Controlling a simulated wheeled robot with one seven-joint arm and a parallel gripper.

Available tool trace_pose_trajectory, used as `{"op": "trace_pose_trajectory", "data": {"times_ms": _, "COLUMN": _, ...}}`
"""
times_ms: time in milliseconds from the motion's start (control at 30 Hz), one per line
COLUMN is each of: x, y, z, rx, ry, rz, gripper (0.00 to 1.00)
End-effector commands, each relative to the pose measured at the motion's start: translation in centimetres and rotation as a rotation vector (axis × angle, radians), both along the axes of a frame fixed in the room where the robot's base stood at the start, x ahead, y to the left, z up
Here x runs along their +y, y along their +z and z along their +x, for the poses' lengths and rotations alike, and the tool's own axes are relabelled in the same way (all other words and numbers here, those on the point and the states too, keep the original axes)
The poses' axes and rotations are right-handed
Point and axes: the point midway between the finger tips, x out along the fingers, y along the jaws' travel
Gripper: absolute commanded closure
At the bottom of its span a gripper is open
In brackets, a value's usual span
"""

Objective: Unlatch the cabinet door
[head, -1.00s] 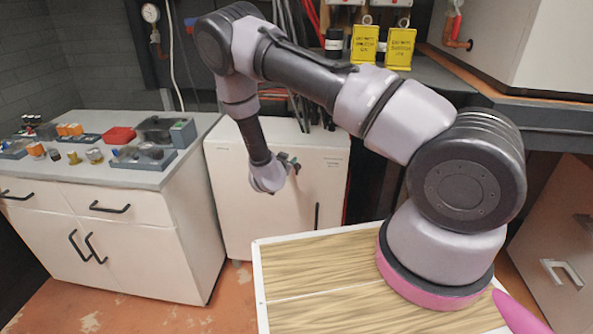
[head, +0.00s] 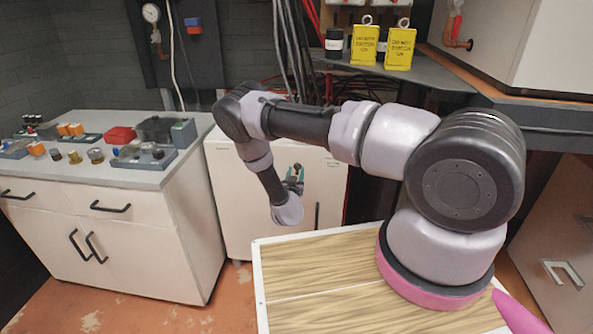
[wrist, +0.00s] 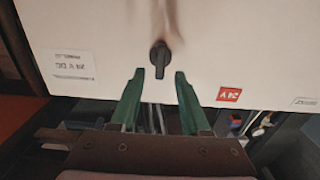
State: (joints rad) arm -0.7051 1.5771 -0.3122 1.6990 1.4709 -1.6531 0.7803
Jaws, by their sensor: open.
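The white cabinet (head: 235,200) stands behind the wooden-topped surface, and its door panel (wrist: 110,30) fills the upper part of the wrist view. On that panel is a black turning latch (wrist: 160,55), its short lever pointing down in the wrist picture. My gripper (wrist: 160,75) is open with two green fingers, one to each side of the lever's end. I see a gap on both sides; whether the tips touch the panel I cannot tell. In the head view my gripper (head: 294,172) is in front of the cabinet's upper part, and the latch cannot be made out there.
A dark upright handle (head: 317,215) is on the cabinet's front. A white workbench (head: 95,180) with several small parts stands at the left. A dark shelf (head: 440,90) with yellow tags is at the right. Cables (head: 292,50) hang behind the cabinet.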

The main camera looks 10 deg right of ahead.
Motion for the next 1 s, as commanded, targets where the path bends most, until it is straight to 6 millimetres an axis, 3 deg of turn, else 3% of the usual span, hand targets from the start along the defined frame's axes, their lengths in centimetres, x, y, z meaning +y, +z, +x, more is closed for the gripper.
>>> {"op": "trace_pose_trajectory", "data": {"times_ms": 200, "x": -0.7, "y": 0.0, "z": 2.0, "rx": 0.0, "ry": -0.001, "rz": 0.0, "gripper": 0.54}}
{"op": "trace_pose_trajectory", "data": {"times_ms": 500, "x": -0.7, "y": 0.0, "z": 2.3, "rx": 0.0, "ry": 0.0, "rz": 0.0, "gripper": 0.54}}
{"op": "trace_pose_trajectory", "data": {"times_ms": 533, "x": -0.7, "y": 0.0, "z": 2.3, "rx": 0.0, "ry": 0.0, "rz": 0.0, "gripper": 0.58}}
{"op": "trace_pose_trajectory", "data": {"times_ms": 633, "x": -0.7, "y": 0.0, "z": 2.3, "rx": 0.0, "ry": 0.0, "rz": 0.0, "gripper": 0.96}}
{"op": "trace_pose_trajectory", "data": {"times_ms": 667, "x": -0.7, "y": 0.0, "z": 2.3, "rx": 0.0, "ry": 0.0, "rz": 0.0, "gripper": 1.0}}
{"op": "trace_pose_trajectory", "data": {"times_ms": 1000, "x": -0.6, "y": 0.0, "z": 2.3, "rx": 0.007, "ry": 0.001, "rz": -0.02, "gripper": 1.0}}
